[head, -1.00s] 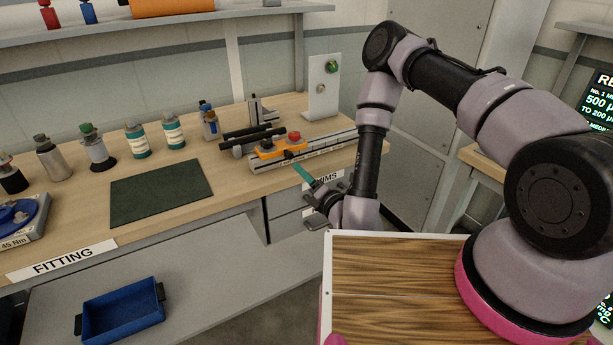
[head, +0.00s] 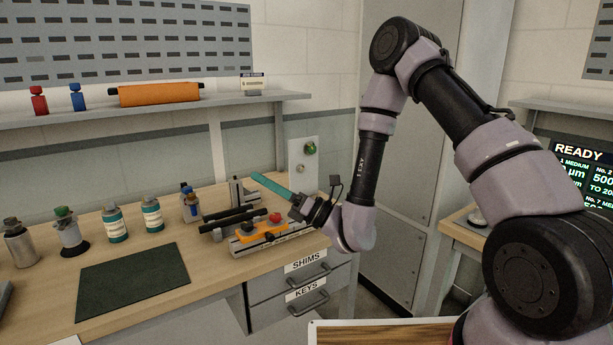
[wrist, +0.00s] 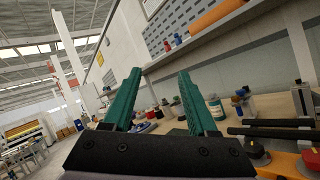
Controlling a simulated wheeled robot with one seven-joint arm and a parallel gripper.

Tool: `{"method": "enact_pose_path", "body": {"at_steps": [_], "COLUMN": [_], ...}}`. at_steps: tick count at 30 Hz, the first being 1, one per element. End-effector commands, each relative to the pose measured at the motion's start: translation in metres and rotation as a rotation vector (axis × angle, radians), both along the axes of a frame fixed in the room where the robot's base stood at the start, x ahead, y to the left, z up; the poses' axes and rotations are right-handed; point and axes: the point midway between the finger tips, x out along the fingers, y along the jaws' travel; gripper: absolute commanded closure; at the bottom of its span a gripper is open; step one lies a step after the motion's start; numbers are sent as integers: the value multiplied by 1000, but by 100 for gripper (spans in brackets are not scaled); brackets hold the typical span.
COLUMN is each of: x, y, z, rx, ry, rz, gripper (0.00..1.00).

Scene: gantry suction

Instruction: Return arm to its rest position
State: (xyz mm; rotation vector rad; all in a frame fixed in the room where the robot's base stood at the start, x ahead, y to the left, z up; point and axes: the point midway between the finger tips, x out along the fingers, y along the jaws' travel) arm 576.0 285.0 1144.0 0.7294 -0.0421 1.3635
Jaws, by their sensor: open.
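My gripper (head: 272,186) with its teal fingers is raised in front of the wooden fitting bench (head: 60,295), in the air near the bench's right end. In the head view the near finger hides the other. In the wrist view my gripper (wrist: 157,95) has its two teal fingers spread apart with nothing between them. My arm is bent, with its elbow high and its forearm hanging down to the wrist.
An orange and black fixture with a red knob (head: 275,217) and an upright panel with a green button (head: 310,149) stand near my gripper. Several bottles (head: 113,222) line the bench behind a dark mat (head: 133,280). A shelf (head: 170,122) runs above. A grey cabinet (head: 405,200) stands behind my arm.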

Motion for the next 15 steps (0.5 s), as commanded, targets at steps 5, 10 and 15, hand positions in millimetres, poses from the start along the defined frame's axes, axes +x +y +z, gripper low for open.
{"method": "enact_pose_path", "body": {"at_steps": [5,10,15], "x": [-46,-93,-128], "y": [-11,-35,-71], "z": [69,99,106], "rx": [-69,-208,-411], "ry": [-317,-608,-892], "rz": [231,422,572], "gripper": [42,42,42]}}
